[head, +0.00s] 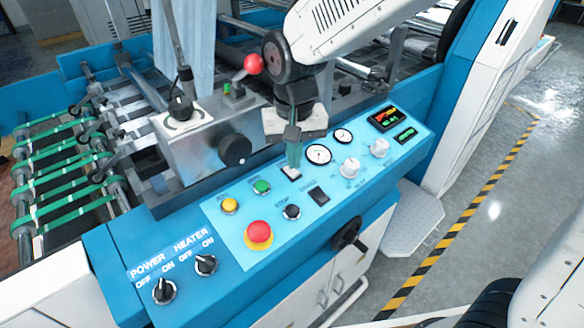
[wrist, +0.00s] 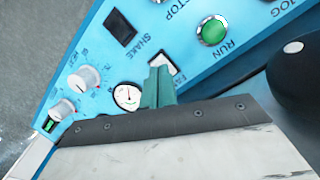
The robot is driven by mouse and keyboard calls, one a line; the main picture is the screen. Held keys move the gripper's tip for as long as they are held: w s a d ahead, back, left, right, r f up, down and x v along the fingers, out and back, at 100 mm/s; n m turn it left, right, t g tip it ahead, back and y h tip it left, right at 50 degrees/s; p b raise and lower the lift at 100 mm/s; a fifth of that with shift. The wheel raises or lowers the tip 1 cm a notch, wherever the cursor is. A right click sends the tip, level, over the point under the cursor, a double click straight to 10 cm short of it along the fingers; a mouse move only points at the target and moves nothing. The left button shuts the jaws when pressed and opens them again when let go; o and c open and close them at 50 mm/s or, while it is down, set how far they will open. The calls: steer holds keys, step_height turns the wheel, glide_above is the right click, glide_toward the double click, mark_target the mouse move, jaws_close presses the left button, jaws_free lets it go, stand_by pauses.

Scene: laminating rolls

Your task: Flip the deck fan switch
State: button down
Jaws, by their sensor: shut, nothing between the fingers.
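The fan switch (head: 291,174) is a small white rocker on the light-blue control panel (head: 350,176), below the left gauge. In the wrist view the fan switch (wrist: 165,62) shows beside a partly hidden label starting "FA". My gripper (head: 292,165) points down right at this switch, its greenish fingers shut with nothing between them. In the wrist view the fingertips of my gripper (wrist: 160,72) overlap the switch's near part and hide some of it. I cannot tell whether they touch it or which way the rocker is tilted.
A dark rocker switch (head: 319,196), a green button (head: 262,187), a black button (head: 292,212) and a red emergency stop (head: 258,234) are close by. Gauges (head: 318,154) and white knobs (head: 349,168) lie to the right. A metal box with a black knob (head: 235,150) rises left of my gripper.

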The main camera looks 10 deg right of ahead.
mark_target(296, 174)
steer(key=shift+f, duration=0.7)
stand_by(0.3)
steer(key=shift+r, duration=3.5)
steer(key=shift+s+d+f+n, duration=0.15)
steer(key=shift+s+f+n, duration=0.05)
steer(key=shift+s+n, duration=0.1)
steer(key=s+d+r, duration=0.2)
steer(key=s+d, duration=0.7)
steer(key=d, duration=0.1)
steer(key=s+d+r+m+t, duration=0.1)
steer(key=s+d+r, duration=0.1)
steer(key=s+d, duration=0.8)
steer(key=shift+d, duration=0.3)
